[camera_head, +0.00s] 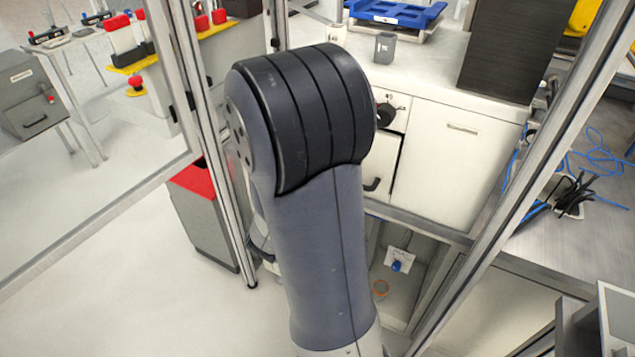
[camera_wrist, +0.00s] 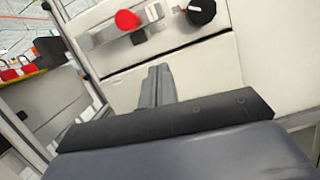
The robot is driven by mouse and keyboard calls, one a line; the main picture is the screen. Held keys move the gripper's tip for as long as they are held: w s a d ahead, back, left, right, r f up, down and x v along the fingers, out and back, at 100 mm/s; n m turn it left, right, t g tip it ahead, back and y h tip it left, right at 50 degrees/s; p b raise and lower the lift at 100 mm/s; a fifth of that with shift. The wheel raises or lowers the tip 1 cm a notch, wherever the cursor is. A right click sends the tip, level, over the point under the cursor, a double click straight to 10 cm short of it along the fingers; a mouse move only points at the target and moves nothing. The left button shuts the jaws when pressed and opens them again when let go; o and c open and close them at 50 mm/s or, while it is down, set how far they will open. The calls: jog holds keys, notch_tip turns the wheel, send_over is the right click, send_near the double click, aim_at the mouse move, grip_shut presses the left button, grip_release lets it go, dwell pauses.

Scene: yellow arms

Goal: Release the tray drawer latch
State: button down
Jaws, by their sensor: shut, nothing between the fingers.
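In the wrist view my gripper (camera_wrist: 158,72) has its two grey fingers shut together with nothing between them. The fingertips point at a pale cabinet front (camera_wrist: 275,60). A red knob (camera_wrist: 127,19) sits on a grey metal piece above and left of the fingertips, apart from them. I cannot tell for sure whether it is the drawer latch. A black round knob (camera_wrist: 201,12) is above and right of the fingertips. In the head view a black knob (camera_head: 384,113) shows on the white cabinet (camera_head: 437,165). My arm hides my gripper and part of the cabinet front there.
A black handle (camera_head: 371,185) sticks out low on the cabinet. A blue tray (camera_head: 395,14) and a grey cup (camera_head: 384,48) stand on top. Metal frame posts (camera_head: 210,140) stand on both sides of my arm. A red-topped grey bin (camera_head: 205,215) is at the left.

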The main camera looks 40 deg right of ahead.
jog(key=b+v, duration=0.1)
jog(key=v, duration=0.5)
jog(key=shift+s, duration=0.4)
jog(key=shift+d, duration=0.1)
jog(key=w+r+p+x, duration=0.1)
jog(key=p+x, duration=0.2)
jog(key=x, duration=0.7)
jog(key=shift+a, duration=0.25)
dwell(0.5)
